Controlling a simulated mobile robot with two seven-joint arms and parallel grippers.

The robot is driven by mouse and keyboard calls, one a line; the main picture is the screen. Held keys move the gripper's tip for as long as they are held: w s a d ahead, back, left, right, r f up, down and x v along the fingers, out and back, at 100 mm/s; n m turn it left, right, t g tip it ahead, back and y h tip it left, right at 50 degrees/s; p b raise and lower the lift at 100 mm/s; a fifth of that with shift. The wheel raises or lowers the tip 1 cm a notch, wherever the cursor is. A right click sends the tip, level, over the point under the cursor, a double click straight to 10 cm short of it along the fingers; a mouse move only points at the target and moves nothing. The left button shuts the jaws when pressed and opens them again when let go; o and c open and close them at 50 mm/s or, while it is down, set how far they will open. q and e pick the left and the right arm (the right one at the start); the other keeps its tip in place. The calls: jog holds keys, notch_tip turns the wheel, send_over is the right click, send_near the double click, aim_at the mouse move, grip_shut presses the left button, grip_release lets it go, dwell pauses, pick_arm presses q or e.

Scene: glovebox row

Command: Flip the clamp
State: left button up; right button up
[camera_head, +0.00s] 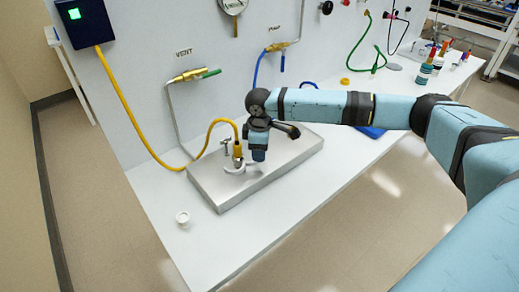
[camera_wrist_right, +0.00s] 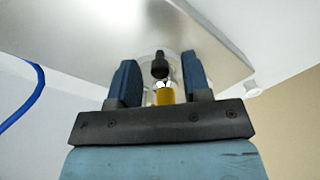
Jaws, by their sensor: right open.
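A metal plate (camera_head: 285,160) lies on the white bench. On it stands the yellow hose's end fitting (camera_head: 238,149), with a pale ring-like part (camera_head: 235,168) at its foot and a small silver T-shaped piece (camera_head: 226,145) beside it. These look like the clamp, but its exact state is too small to tell. My right gripper (camera_head: 258,155) points down just right of the fitting. In the right wrist view the right gripper (camera_wrist_right: 160,75) is open, with a dark knob (camera_wrist_right: 160,64) and a yellow piece (camera_wrist_right: 165,96) showing between its fingers. I cannot tell whether they touch. My left gripper is not in view.
A white cap (camera_head: 183,217) sits on the bench left of the plate. The yellow hose (camera_head: 135,120) runs from a wall box (camera_head: 84,22) with a green light. A blue tray (camera_head: 370,131) is partly behind my arm. Bottles (camera_head: 425,73) stand far right.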

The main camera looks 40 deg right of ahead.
grip_shut()
